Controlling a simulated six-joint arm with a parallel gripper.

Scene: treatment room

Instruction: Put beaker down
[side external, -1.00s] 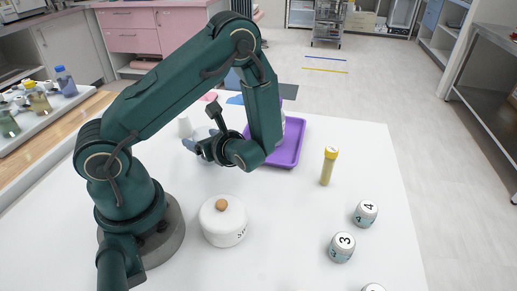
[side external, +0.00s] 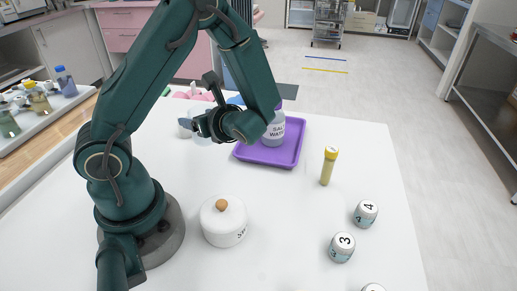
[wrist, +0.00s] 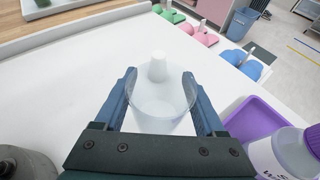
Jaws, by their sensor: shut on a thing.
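My gripper (wrist: 163,112) is shut on a clear beaker (wrist: 162,118), with one blue finger on each side of it in the wrist view. The beaker looks upright and empty. In the side view my gripper (side external: 191,128) is above the far part of the white table, left of the purple tray; my wrist and fingers hide most of the beaker there. I cannot tell the exact gap beneath it.
A small white cup (wrist: 158,66) stands just beyond the beaker. The purple tray (side external: 289,155) holds a salt water bottle (side external: 273,133). A white lidded jar (side external: 223,224), a yellow-capped tube (side external: 328,168) and numbered jars (side external: 342,247) stand on the table (side external: 290,220).

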